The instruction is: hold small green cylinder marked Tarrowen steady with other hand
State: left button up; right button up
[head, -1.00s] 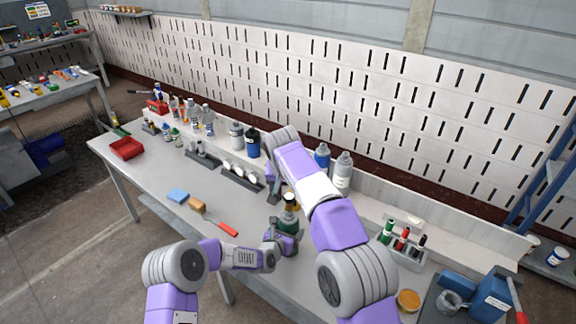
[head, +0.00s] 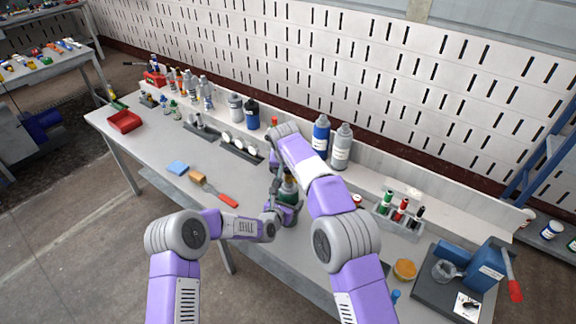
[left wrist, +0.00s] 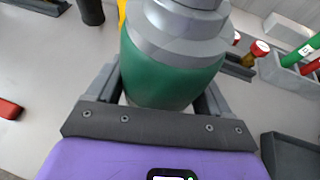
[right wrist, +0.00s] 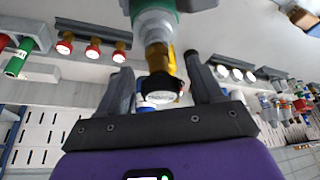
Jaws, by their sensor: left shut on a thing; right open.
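The small green cylinder (head: 289,187) stands upright over the front of the bench, its body between my left gripper's fingers. The left wrist view shows its green body (left wrist: 172,72) below a stepped grey top. My left gripper (head: 285,211) is shut on it. My right gripper (head: 281,179) is open at the cylinder's top. In the right wrist view, a dark cap (right wrist: 162,88) with small lettering, too small to read surely, and a brass-coloured neck lie between the spread right fingers, with gaps on both sides. My right gripper partly hides the cylinder's top in the head view.
A rack with green, red and black cylinders (head: 402,216) stands to the right. Blue and grey bottles (head: 341,149) stand behind. A red tray (head: 125,121) sits at the far left.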

jog(key=shift+w+f, duration=0.15)
jog(key=shift+f, duration=0.15)
jog(key=c, duration=1.2)
jog(key=o, duration=1.1)
jog(key=shift+r, duration=0.15)
jog(key=shift+r, duration=1.15)
